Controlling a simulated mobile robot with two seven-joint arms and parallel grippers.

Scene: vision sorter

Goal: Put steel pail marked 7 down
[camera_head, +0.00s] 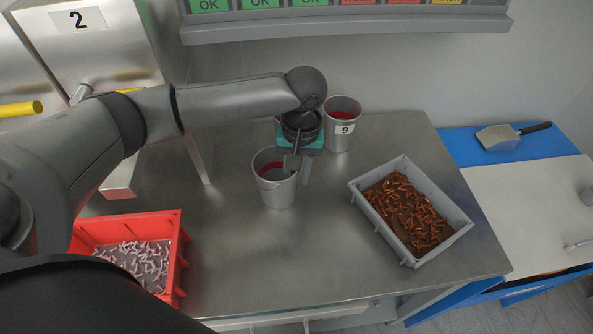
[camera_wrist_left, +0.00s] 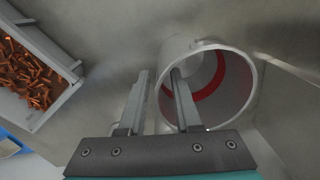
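A steel pail (camera_head: 277,193) with a red band inside appears to stand upright on the steel table. No number shows on it in these views, so I cannot read whether it is the one marked 7. My left gripper (camera_head: 293,168) is above its back right rim. In the left wrist view, the fingers (camera_wrist_left: 162,85) are apart, one inside the pail (camera_wrist_left: 245,75) and one outside, with the rim between them and a visible gap. A second steel pail (camera_head: 342,112), marked 9, stands behind to the right. My right gripper is not in view.
A red crate (camera_head: 178,268) of pale parts is at the front left. A grey crate (camera_head: 362,205) of copper-coloured parts is at the right; it also shows in the wrist view (camera_wrist_left: 62,62). Bare tabletop (camera_head: 290,260) lies in front of the pail. A scoop (camera_head: 498,138) lies on a blue surface.

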